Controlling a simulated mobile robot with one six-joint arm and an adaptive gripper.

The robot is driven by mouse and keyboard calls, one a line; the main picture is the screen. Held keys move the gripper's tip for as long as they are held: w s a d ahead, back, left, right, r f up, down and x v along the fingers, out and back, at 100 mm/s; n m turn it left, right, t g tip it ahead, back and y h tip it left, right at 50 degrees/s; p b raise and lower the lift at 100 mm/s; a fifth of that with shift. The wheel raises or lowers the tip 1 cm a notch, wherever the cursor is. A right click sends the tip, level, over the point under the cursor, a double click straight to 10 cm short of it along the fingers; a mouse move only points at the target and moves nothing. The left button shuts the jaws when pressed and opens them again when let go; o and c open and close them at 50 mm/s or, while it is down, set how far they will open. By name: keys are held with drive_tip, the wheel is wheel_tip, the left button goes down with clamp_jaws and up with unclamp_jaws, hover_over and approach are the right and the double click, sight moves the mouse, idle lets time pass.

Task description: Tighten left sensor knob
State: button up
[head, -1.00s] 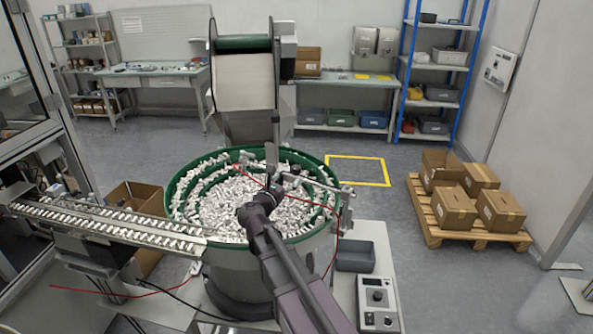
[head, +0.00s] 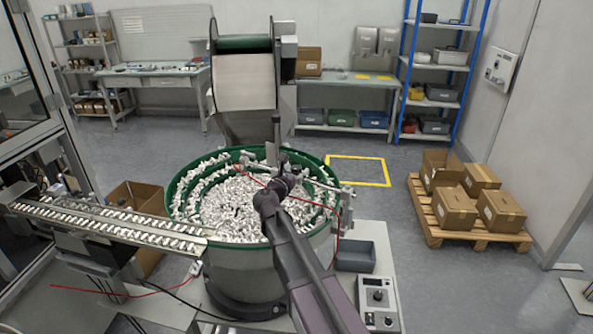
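The green-rimmed feeder bowl (head: 182,190) is full of small white parts and stands in the middle. A red cable (head: 252,178) runs over the bowl to a small dark fitting (head: 246,157) at the back rim, left of my wrist. I cannot tell whether this is the left sensor, and no knob can be made out. Brackets and rods (head: 325,184) sit on the right rim. My gripper (head: 272,154) is over the back of the bowl, right of the dark fitting. It is small and partly hidden by my wrist, so its fingers and any contact cannot be read.
A linear track (head: 110,222) leaves the bowl to the left. The hopper (head: 244,90) stands close behind the bowl. A control box (head: 377,298) and a grey bin (head: 355,256) are at the right. Boxes on a pallet (head: 437,222) stand farther right.

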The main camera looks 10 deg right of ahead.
drive_tip(key=c, duration=0.8)
drive_tip(key=shift+w+m+g+h, duration=0.1)
drive_tip(key=shift+m+g+h, duration=0.2)
drive_tip(key=shift+h, duration=0.1)
drive_tip(key=shift+m+g+h, duration=0.5)
drive_tip(key=shift+h, duration=0.1)
drive_tip(key=shift+m+g+h, duration=0.7)
drive_tip(key=shift+g, duration=0.2)
drive_tip(key=o, duration=1.1)
drive_tip(key=shift+o, duration=0.2)
